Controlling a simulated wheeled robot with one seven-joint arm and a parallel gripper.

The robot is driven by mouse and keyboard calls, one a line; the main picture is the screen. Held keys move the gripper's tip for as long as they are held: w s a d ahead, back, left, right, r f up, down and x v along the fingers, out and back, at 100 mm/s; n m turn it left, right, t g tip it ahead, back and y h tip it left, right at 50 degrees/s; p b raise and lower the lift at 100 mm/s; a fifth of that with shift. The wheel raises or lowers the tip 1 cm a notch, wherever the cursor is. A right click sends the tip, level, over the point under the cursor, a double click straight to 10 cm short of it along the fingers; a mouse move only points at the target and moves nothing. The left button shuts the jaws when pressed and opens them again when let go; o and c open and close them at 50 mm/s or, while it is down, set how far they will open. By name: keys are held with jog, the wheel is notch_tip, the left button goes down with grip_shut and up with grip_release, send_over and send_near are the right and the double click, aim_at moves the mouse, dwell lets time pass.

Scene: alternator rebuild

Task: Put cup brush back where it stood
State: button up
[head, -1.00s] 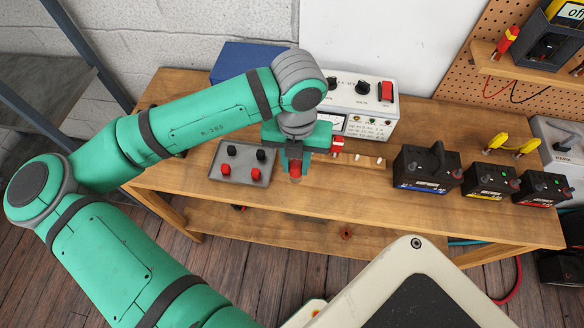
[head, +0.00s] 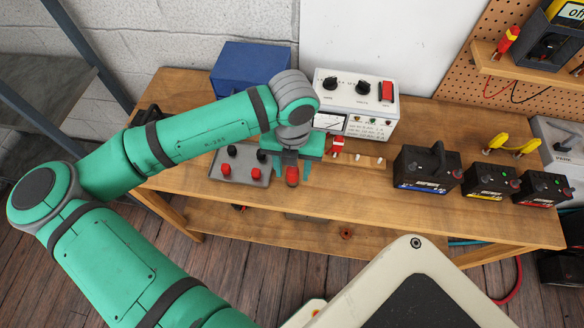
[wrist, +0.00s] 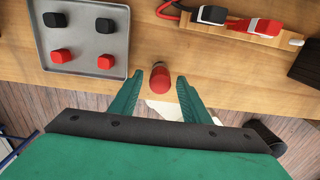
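A small red upright piece, which I take to be the cup brush (head: 292,177), is on the wooden bench just right of the grey tray, near the front edge. In the wrist view the same red piece (wrist: 160,80) is between the two fingers, with a visible gap on each side. My gripper (head: 291,172) is open around it and points down; it also shows in the wrist view (wrist: 160,88). The underside of the red piece is hidden, so its contact with the bench cannot be seen clearly.
The grey tray (head: 217,171) holds black and red knobs close on the left. A black battery (head: 427,170) stands farther right. The bench front between is clear.

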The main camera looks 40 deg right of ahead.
aim_at(293, 170)
jog(key=shift+r, duration=0.1)
notch_tip(293, 170, up, 12)
dwell(0.6)
